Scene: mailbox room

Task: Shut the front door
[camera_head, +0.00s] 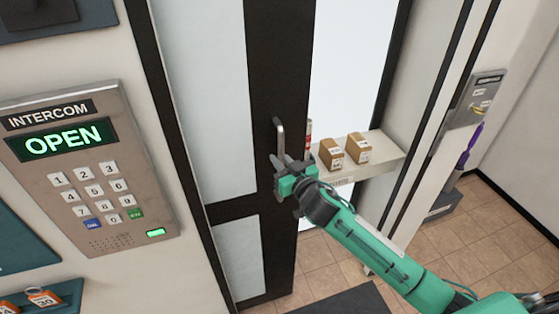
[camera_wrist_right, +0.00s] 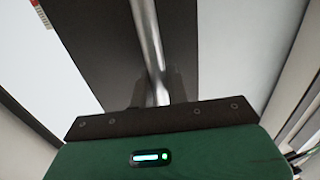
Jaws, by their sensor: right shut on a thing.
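The front door has a dark frame (camera_head: 270,75) with pale glass panels, and it stands in the middle of the head view. A vertical metal handle (camera_head: 279,137) is on its dark stile. My right gripper (camera_head: 281,166) is at the lower part of this handle and shut on it. In the right wrist view the handle (camera_wrist_right: 148,40) runs down to the gripper (camera_wrist_right: 158,103), whose body hides its lower end. A bright gap shows to the right of the door's dark stile. My left gripper is not in view.
An intercom (camera_head: 85,165) on the left wall reads OPEN. Two cardboard boxes (camera_head: 331,154) (camera_head: 358,147) sit on a white shelf (camera_head: 385,157) behind my right arm. A dark mat (camera_head: 345,302) lies on the tiled floor. A grey wall unit (camera_head: 475,98) is at right.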

